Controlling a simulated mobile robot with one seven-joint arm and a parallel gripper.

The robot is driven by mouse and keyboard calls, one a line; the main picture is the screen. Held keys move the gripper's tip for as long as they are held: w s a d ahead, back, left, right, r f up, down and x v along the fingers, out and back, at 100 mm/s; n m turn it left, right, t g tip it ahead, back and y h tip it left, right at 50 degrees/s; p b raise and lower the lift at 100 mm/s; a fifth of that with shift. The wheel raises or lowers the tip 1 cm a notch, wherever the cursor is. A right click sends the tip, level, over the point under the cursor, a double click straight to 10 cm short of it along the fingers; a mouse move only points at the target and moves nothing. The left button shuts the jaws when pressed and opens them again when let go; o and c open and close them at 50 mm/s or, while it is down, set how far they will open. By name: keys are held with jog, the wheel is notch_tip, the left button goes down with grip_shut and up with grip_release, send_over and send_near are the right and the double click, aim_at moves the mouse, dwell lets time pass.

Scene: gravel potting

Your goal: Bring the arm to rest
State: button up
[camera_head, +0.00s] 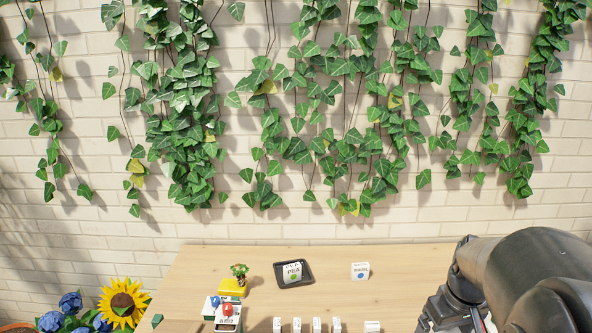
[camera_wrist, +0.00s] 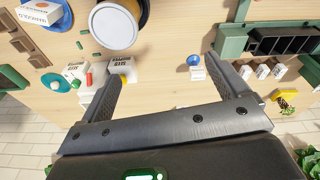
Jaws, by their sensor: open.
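The wooden table (camera_wrist: 160,120) lies beyond the fingertips. In the head view my black arm reaches in at the right, over the table's right side (camera_head: 420,265). The gripper's fingers are not clearly visible there.
In the wrist view, a large round container (camera_wrist: 113,27) stands near the left finger.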

jog(key=s+a+r+m+t, duration=0.1)
jog(key=s+a+r+t, duration=0.1)
jog(key=s+a+r, duration=0.2)
jog(key=s+a+r+m+t, duration=0.1)
jog(key=s+a+r, duration=0.3)
jog(key=s+a, duration=0.3)
jog(key=shift+s+a+t, duration=0.4)
jog(key=shift+a, duration=1.6)
